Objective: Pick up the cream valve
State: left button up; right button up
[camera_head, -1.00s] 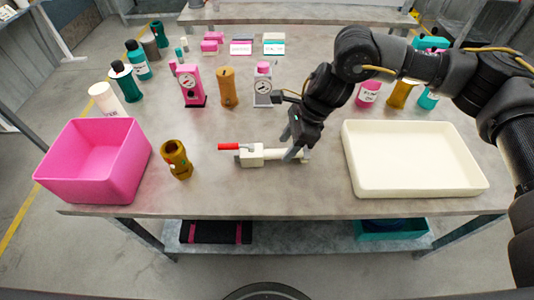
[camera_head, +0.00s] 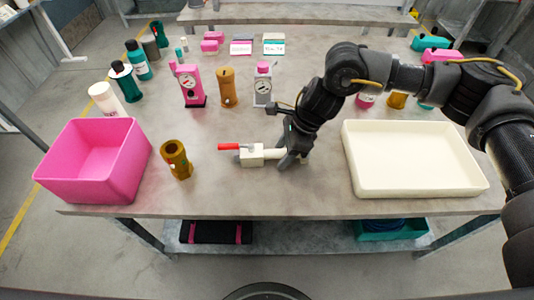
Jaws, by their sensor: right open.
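The cream valve (camera_head: 254,158) lies on the grey table near the front middle. Its red handle (camera_head: 228,146) points left and its cream pipe end points right. My right gripper (camera_head: 284,160) is down at the pipe end, with its fingers around or beside it; I cannot tell which. It is open, and its fingers hide the right end of the valve. My left gripper is not in view.
A cream tray (camera_head: 365,190) stands right of the valve, and a pink bin (camera_head: 92,191) stands at the left. A brown cylinder (camera_head: 176,163) is left of the valve. Pink and white gauges, bottles and small boxes stand further back.

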aim_at(283, 151)
jog(key=shift+c, duration=0.2)
grip_shut()
dwell(0.3)
notch_tip(283, 151, up, 11)
jog(key=shift+f, duration=0.2)
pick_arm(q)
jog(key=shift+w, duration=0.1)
pick_arm(e)
jog(key=shift+f, duration=0.1)
dwell(0.4)
